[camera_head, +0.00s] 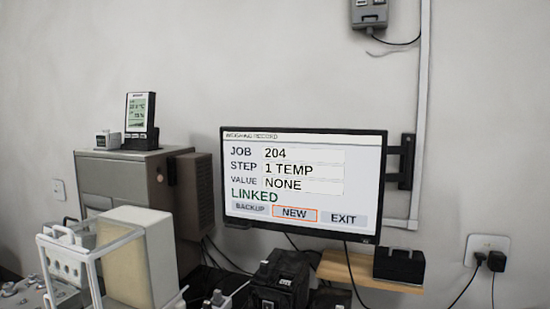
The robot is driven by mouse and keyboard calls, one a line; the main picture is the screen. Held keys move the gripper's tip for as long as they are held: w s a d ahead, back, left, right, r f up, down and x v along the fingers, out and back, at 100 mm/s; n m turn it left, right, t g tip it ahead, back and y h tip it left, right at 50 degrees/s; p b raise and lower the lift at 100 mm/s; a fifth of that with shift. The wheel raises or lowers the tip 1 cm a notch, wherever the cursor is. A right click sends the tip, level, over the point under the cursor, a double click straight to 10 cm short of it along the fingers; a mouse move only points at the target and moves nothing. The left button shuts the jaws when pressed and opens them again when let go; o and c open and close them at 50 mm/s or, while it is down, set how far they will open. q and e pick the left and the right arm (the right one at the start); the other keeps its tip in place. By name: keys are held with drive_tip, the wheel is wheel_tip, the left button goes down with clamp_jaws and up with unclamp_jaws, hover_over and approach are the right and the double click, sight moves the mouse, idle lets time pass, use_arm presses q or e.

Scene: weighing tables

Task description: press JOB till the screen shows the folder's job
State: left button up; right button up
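A wall-mounted screen (304,186) shows a weighing record page. It reads JOB 204, STEP 1 TEMP, VALUE NONE and LINKED in green. Along its bottom are BACKUP, NEW and EXIT, and NEW (295,213) has an orange outline. No folder can be made out in the view. No key marked JOB can be made out apart from the JOB line on the screen. Neither of my grippers is in view.
A grey cabinet (125,178) at the left carries a small display unit (140,113). A white-framed balance (127,255) stands in front. A black device (280,279) and a wooden shelf (368,272) sit below the screen. Cables hang to a wall socket (487,251).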

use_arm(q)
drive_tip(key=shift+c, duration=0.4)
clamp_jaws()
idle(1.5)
